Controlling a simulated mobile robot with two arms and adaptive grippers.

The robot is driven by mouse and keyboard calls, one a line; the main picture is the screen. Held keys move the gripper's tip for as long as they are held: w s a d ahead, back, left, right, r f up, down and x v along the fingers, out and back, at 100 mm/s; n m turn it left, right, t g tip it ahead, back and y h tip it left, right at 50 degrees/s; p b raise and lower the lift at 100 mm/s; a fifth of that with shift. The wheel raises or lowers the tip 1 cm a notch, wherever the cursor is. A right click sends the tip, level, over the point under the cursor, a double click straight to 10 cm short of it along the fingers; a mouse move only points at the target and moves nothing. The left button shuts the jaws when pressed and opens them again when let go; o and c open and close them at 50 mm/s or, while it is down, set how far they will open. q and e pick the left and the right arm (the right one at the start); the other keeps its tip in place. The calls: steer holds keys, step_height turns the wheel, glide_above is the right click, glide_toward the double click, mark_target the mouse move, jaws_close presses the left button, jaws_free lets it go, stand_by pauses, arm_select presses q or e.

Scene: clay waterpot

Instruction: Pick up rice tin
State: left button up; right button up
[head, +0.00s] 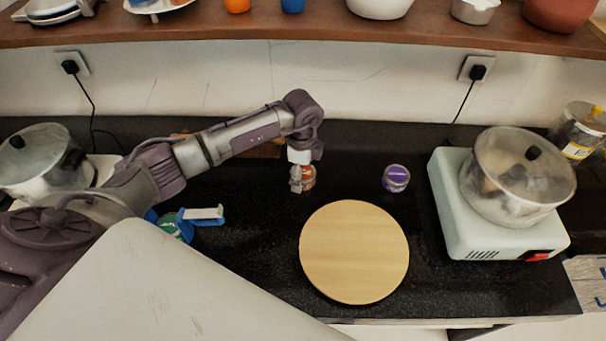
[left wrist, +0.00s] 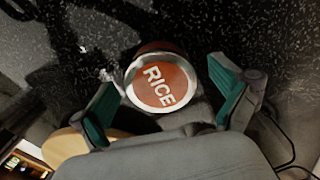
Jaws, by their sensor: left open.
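The rice tin (left wrist: 163,86) stands upright on the black counter, its orange lid marked RICE facing the left wrist camera. In the head view the tin (head: 309,177) shows as a small orange shape, partly hidden by my gripper. My left gripper (head: 300,180) is above and around the tin. In the left wrist view my left gripper (left wrist: 172,98) is open, with one teal-padded finger on each side of the tin. Gaps show between the fingers and the lid. My right gripper is not in view.
A round wooden board (head: 354,252) lies just in front of the tin. A purple-lidded tin (head: 396,179) stands to the right. A pale green cooker (head: 452,215) carries a lidded pot (head: 515,180). A brown shelf (head: 300,30) runs above. A blue-and-white item (head: 203,214) lies left.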

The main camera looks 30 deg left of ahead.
arm_select(q)
steer(key=c, duration=1.5)
steer(key=shift+o, duration=0.2)
steer(key=shift+r, duration=0.1)
